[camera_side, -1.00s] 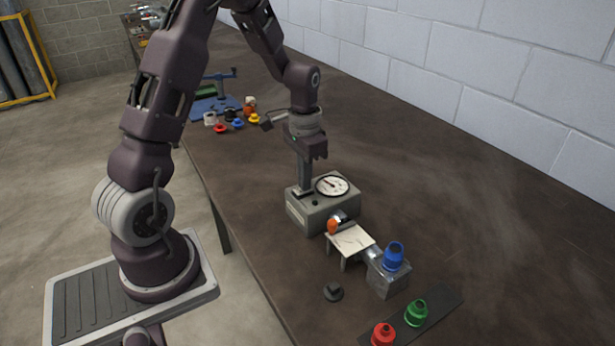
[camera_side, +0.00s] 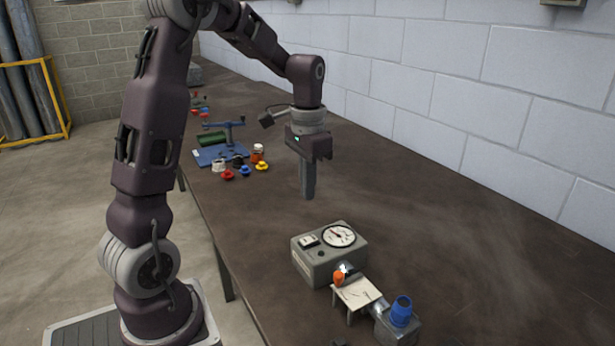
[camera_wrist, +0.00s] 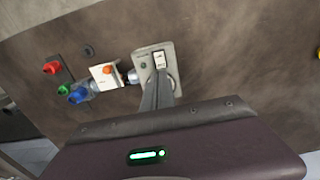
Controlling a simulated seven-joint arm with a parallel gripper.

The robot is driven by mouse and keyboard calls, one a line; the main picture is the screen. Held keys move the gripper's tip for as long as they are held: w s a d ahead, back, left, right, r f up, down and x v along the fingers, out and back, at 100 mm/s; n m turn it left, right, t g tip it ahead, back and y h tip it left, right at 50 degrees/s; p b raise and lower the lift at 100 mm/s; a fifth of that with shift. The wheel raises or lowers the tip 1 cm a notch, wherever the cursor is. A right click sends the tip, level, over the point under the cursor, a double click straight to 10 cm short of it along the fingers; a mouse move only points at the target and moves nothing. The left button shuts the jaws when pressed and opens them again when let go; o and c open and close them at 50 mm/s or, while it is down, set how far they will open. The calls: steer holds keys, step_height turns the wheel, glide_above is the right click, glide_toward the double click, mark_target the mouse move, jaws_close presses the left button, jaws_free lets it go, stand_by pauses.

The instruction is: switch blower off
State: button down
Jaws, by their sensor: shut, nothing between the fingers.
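The blower unit appears to be the grey box (camera_side: 322,270) with a round white dial (camera_side: 339,236) on top. A small rocker switch (camera_side: 308,241) sits beside the dial in a dark frame. It also shows in the wrist view as a pale rocker (camera_wrist: 160,59) on the box (camera_wrist: 143,62). I cannot tell which way the rocker is tipped. My gripper (camera_side: 308,196) is shut and empty, pointing down. It is clear of the box, above it in the side view. In the wrist view its fingers hide part of the box and most of the dial.
A nozzle with an orange part (camera_side: 339,277) points over a small white stand (camera_side: 358,292). Coloured caps and a blue vise-like fixture (camera_side: 220,153) lie farther back. The table right of the box is clear.

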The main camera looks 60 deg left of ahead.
mark_target(313, 238)
step_height(313, 238, up, 3)
steer(key=shift+f, duration=0.1)
steer(key=f, duration=0.4)
steer(key=w+f, duration=0.1)
steer(key=f, duration=0.9)
steer(key=shift+w+d+f, duration=0.1)
steer(key=shift+w+f, duration=0.05)
steer(key=shift+w, duration=0.2)
steer(key=shift+f, duration=0.15)
steer(key=shift+s, duration=0.15)
